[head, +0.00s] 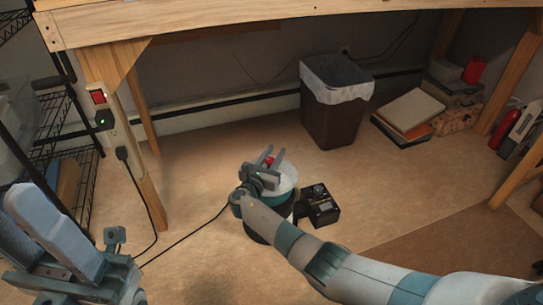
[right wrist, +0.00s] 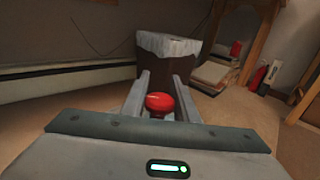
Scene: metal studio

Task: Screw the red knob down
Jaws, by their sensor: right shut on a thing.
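The red knob (head: 268,161) sits on top of a round canister (head: 286,181) with a pale top and dark sides, standing on the floor. My right gripper (head: 274,160) is over the canister, with one finger on each side of the knob, shut on it. In the right wrist view the knob (right wrist: 160,103) shows between the two fingers, and its lower part is hidden behind the gripper body. My right forearm hides part of the canister. My left gripper (head: 114,240) is at the lower left, away from the canister; its jaws do not show clearly.
A small black box (head: 320,205) stands right beside the canister. A black cord runs from the wall outlet post (head: 103,108) across the floor. A wooden bench (head: 200,18) is overhead. A lined trash bin (head: 335,105) stands behind. The floor at front right is clear.

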